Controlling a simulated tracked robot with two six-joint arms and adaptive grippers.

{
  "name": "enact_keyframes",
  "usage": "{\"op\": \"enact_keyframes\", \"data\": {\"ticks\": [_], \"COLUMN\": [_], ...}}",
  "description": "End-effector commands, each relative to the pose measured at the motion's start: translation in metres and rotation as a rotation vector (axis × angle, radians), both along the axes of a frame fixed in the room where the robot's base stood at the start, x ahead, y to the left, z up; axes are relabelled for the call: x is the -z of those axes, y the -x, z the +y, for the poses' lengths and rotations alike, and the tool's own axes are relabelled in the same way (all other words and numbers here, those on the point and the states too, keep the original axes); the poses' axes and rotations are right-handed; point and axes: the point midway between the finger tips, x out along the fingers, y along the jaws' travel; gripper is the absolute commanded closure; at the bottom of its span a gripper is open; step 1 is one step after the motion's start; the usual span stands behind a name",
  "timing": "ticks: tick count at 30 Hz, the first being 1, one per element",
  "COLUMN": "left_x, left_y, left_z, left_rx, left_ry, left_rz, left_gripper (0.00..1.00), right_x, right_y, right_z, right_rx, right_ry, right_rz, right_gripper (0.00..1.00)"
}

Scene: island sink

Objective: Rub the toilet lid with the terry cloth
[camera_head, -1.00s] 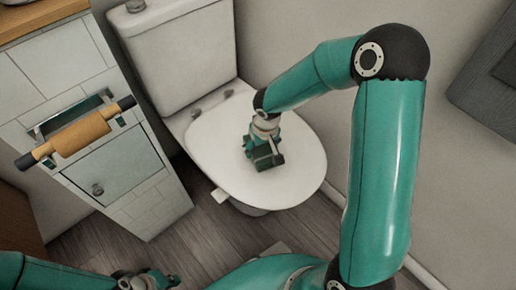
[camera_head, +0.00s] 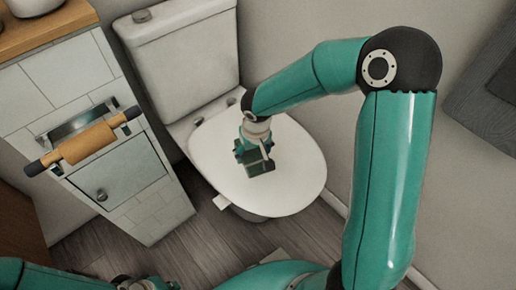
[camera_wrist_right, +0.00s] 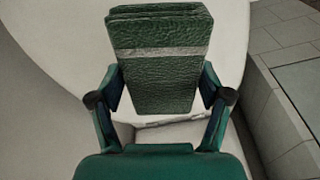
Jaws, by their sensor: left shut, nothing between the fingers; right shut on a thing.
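The white toilet lid (camera_head: 295,170) is down on the toilet, in the middle of the head view; it also fills much of the right wrist view (camera_wrist_right: 50,40). The terry cloth (camera_head: 258,168) is a dark green folded block with a pale grey band, seen closely in the right wrist view (camera_wrist_right: 160,75). My right gripper (camera_head: 254,152) is shut on the cloth over the left-middle part of the lid. The cloth looks to be on or just above the lid; I cannot tell contact. My left gripper (camera_head: 140,284) is shut and empty at the bottom edge, away from the toilet.
A tiled cabinet (camera_head: 125,180) with a wooden top stands left of the toilet. The cistern (camera_head: 185,60) is behind the lid. Wooden floor shows in front.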

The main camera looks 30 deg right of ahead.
Motion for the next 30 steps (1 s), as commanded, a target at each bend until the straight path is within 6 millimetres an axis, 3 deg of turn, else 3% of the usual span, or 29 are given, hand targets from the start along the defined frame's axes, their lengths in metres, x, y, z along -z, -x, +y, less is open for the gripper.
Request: {"op": "enact_keyframes", "data": {"ticks": [6, 24, 30], "left_x": [-0.013, -0.013, -0.013], "left_y": [0.0, 0.0, 0.0], "left_z": [0.0, 0.0, 0.0], "left_rx": [0.0, 0.0, 0.0], "left_ry": [0.0, 0.0, 0.0], "left_rz": [0.0, 0.0, 0.0], "left_gripper": [1.0, 1.0, 1.0], "right_x": [-0.018, -0.019, -0.04], "right_y": [0.0, -0.002, -0.027], "right_z": [0.0, 0.002, 0.018], "right_rx": [0.001, -0.005, -0.068], "right_ry": [0.0, 0.0, 0.01], "right_rz": [0.001, 0.0, -0.007], "right_gripper": [0.51, 0.51, 0.51]}}
